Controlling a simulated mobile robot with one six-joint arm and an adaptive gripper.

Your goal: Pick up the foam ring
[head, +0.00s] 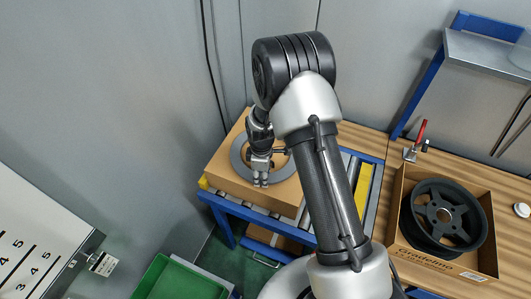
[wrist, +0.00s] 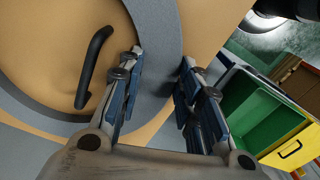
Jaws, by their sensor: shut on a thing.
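The foam ring (head: 238,157) is a flat grey ring over a tan, box-like block (head: 227,182) on the roller stand. My arm and gripper cover part of it in the head view. My gripper (head: 260,181) is at the ring's near side. In the wrist view, the ring (wrist: 163,28) is a wide grey arc. My gripper's blue-padded fingers (wrist: 161,62) stand on either side of its band, one inside the ring and one outside, shut on it. I cannot tell whether the ring is clear of the tan surface.
A black curved handle (wrist: 95,66) stands on the tan surface inside the ring. A green bin (head: 180,281) is on the floor at the front. To the right, an open cardboard box (head: 482,276) holds a black wheel (head: 440,215), near a red-handled clamp (head: 419,135).

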